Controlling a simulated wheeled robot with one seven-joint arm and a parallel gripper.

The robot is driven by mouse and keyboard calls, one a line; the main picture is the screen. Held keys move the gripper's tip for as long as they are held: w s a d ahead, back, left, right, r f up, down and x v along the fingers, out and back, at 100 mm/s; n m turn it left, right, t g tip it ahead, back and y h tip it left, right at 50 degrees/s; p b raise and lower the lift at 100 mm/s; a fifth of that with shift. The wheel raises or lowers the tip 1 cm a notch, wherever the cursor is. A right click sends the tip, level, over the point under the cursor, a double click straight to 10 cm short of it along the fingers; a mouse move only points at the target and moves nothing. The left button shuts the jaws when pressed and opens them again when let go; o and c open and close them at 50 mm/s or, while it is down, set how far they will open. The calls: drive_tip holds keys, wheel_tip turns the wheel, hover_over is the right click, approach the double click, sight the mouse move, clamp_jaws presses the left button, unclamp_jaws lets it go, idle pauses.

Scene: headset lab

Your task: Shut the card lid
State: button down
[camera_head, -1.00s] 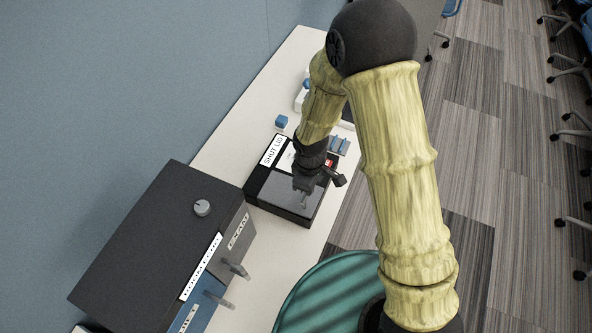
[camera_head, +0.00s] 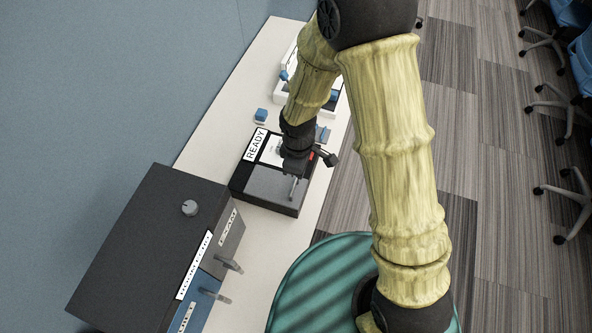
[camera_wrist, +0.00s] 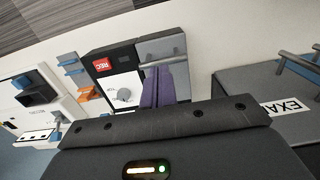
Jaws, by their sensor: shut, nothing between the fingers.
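The black box (camera_head: 240,186) on the white table bears a sign (camera_head: 257,145) reading "READY". Its card lid (camera_head: 268,184) is a smooth grey panel over the near half and looks flat and shut. My gripper (camera_head: 293,194) is shut and empty, fingers pointing down at the lid's right part; I cannot tell whether they touch it. In the wrist view the purple fingers (camera_wrist: 158,86) are together in front of the grey lid (camera_wrist: 168,47), beside a white panel with a knob (camera_wrist: 125,95) and a red "REC" label (camera_wrist: 102,65). The fingers hide part of the lid.
A dark cabinet (camera_head: 150,235) with a knob (camera_head: 190,208) and protruding handles (camera_head: 228,264) stands nearer on the table. A blue block (camera_head: 260,115) and white equipment lie beyond the box.

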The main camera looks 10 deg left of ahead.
wheel_tip(320, 180, up, 8)
drive_tip(key=d, duration=0.1)
drive_tip(key=shift+s+d+b, duration=0.3)
drive_tip(key=shift+d+b, duration=0.05)
drive_tip(key=shift+b, duration=0.1)
drive_tip(key=shift+w, duration=0.1)
drive_tip(key=s+d+r+m+t, duration=0.1)
drive_tip(key=d+r+m, duration=0.2)
drive_tip(key=d+m, duration=0.5)
drive_tip(key=s+d+r+m+t, duration=0.1)
drive_tip(key=d+r+m, duration=0.3)
drive_tip(key=d+m, duration=0.4)
drive_tip(key=d, duration=0.3)
drive_tip(key=shift+s+d+t, duration=0.15)
drive_tip(key=shift+s+t, duration=0.15)
drive_tip(key=shift+s, duration=0.1)
